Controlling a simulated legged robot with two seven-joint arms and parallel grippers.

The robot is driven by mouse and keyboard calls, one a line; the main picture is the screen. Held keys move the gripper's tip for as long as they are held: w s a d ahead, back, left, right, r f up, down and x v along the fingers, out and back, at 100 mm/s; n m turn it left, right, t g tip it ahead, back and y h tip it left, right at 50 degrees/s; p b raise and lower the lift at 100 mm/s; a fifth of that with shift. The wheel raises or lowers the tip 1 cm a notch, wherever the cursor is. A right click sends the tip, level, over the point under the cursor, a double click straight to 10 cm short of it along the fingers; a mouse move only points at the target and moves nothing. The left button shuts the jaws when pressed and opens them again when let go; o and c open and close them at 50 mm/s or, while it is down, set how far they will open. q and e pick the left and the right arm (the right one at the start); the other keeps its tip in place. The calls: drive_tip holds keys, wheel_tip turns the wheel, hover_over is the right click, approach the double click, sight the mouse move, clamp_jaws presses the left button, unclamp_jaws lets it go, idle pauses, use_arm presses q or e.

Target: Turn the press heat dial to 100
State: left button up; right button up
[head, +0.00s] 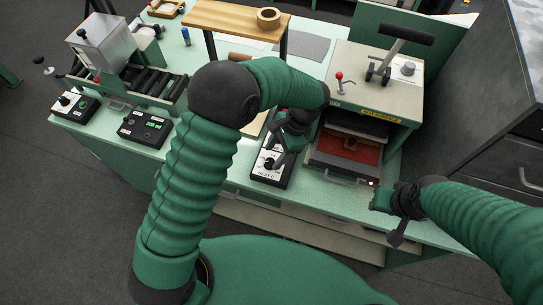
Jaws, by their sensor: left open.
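The heat control box (267,178), a small black box with a pale face marked HEAT C, sits near the table's front edge, left of the press. My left gripper (279,148) is open just above this box, fingers pointing down at its face. The fingers cover much of the dial, so its pointer and setting cannot be read, and I cannot tell whether they touch it. The press (372,99) is pale and green with a red-lined opening. My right gripper (384,218) is at the table's front edge, below the press; its jaw state is unclear.
Two other control boxes, one with a dial (74,104) and one with displays (145,129), sit at the left of the green table. A roller unit (127,87) stands behind them. A wooden shelf (232,20) carries a tape roll (268,18). A dark cabinet (480,110) stands at right.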

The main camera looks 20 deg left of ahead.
sight(270, 161)
use_arm(q)
drive_tip(key=x, duration=0.2)
drive_tip(key=shift+s+a+f, duration=0.1)
drive_tip(key=shift+a+f, duration=0.1)
drive_tip(key=shift+f, duration=0.35)
drive_tip(key=shift+d, duration=0.1)
drive_tip(key=shift+d, duration=0.1)
drive_tip(key=shift+c, duration=0.3)
